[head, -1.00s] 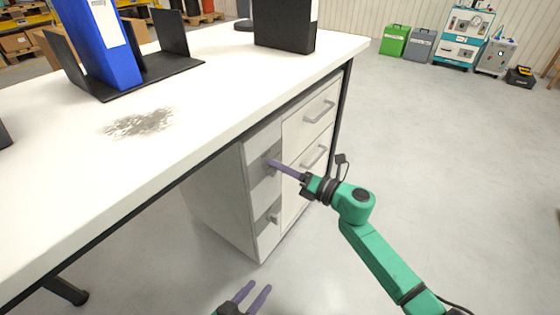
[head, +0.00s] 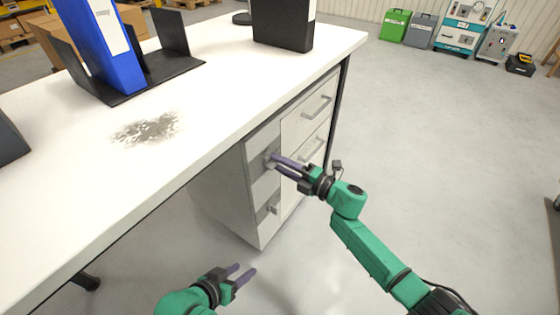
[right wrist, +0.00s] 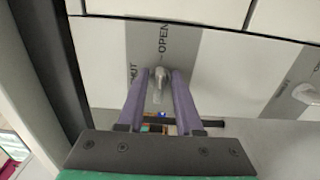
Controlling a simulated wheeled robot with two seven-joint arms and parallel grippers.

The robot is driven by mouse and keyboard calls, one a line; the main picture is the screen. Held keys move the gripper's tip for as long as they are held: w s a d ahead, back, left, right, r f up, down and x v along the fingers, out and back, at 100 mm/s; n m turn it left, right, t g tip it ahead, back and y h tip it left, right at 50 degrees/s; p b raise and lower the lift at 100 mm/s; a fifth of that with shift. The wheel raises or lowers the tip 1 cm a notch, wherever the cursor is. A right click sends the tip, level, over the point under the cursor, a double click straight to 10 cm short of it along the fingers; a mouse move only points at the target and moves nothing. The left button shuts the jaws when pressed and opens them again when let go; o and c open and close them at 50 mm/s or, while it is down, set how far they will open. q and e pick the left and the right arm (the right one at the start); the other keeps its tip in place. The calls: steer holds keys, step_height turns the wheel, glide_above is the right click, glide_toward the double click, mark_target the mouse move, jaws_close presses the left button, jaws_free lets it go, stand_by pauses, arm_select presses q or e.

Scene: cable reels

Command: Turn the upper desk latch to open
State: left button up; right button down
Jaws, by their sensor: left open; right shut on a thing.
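The upper desk latch (head: 270,160) is a small grey metal handle on the upper grey-banded panel of the desk's drawer unit. In the right wrist view the upper latch (right wrist: 160,78) lies between the purple fingers of my right gripper (right wrist: 158,88), which is shut on it. The words OPEN and SHUT, the latter partly hidden, are printed around it. In the head view my right gripper (head: 279,164) reaches the latch from the right. My left gripper (head: 244,275) is open and empty, low in front of the desk.
A lower latch (head: 273,207) sits on the panel below. Two drawers with bar handles (head: 318,107) are to the right. The white desk top (head: 200,110) overhangs the unit and bears binders (head: 105,45).

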arm_select(q)
steer(key=shift+a, duration=0.15)
stand_by(0.3)
arm_select(e)
steer(key=c, duration=0.9)
jaws_free()
arm_select(q)
steer(key=s+a+r+g+y+p, duration=0.2)
steer(key=a+r+g, duration=0.1)
steer(key=a, duration=0.3)
steer(key=shift+s+r+p, duration=0.35)
steer(key=shift+s+p, duration=0.05)
arm_select(e)
steer(key=v, duration=1.4)
steer(key=shift+s+d, duration=0.2)
steer(key=shift+d, duration=0.05)
